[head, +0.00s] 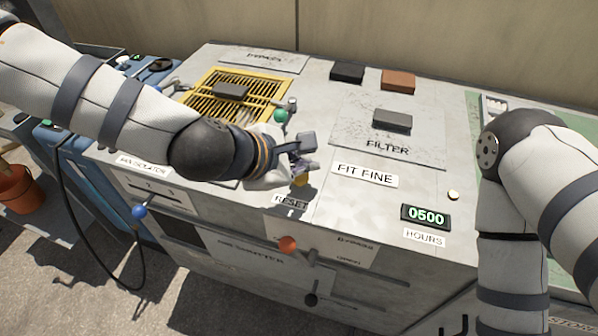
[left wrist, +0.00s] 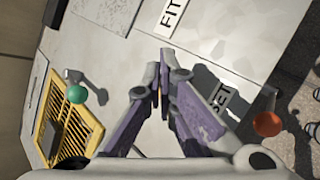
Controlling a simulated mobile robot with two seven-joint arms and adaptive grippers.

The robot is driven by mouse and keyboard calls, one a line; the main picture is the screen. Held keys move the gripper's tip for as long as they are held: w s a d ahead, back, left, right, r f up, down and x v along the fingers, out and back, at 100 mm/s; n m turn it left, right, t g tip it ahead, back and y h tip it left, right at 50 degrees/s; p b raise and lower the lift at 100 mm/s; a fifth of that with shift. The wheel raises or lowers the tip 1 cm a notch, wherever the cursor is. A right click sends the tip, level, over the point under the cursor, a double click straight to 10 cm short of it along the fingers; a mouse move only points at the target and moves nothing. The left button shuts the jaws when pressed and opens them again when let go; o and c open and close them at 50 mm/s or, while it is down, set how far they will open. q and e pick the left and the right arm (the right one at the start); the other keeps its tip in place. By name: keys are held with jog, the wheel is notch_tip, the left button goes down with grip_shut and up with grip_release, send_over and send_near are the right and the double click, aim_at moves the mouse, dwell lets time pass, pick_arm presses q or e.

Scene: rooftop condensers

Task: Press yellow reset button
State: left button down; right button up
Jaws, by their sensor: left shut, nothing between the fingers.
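The yellow reset button (head: 299,181) shows in the head view just above the RESET label (head: 291,201) on the grey cabinet top. My left gripper (head: 304,168) is shut and empty, its tips directly over or at the button, partly covering it. I cannot tell whether the tips touch it. In the left wrist view the closed purple fingers (left wrist: 160,90) hide most of the button, and the RESET label (left wrist: 221,97) is partly covered beside them. My right arm shows at the right of the head view, but its gripper is out of view.
A green knob (head: 281,115) on a lever stands beside the yellow grille (head: 205,98), close to my left wrist. An orange knob (head: 288,243) and a blue knob (head: 139,211) stick out at the front. The FILTER panel (head: 350,130) lies behind.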

aim_at(301, 178)
pick_arm(q)
jog(key=shift+f+b, duration=0.3)
jog(key=shift+f, duration=0.5)
pick_arm(e)
jog(key=shift+s+f, duration=0.3)
dwell(0.5)
pick_arm(q)
jog(key=shift+r+p, duration=0.75)
jog(key=shift+r, duration=0.55)
pick_arm(e)
jog(key=shift+w+r, duration=0.85)
jog(key=shift+r, duration=0.05)
pick_arm(q)
jog(key=shift+r+p, duration=1.3)
jog(key=shift+r, duration=1.3)
pick_arm(e)
jog(key=shift+t, duration=0.9)
jog(key=w+r, duration=0.3)
jog(key=shift+w+r, duration=0.1)
jog(key=shift+w, duration=0.1)
pick_arm(q)
jog(key=shift+f, duration=0.2)
pick_arm(e)
jog(key=shift+s+a, duration=0.1)
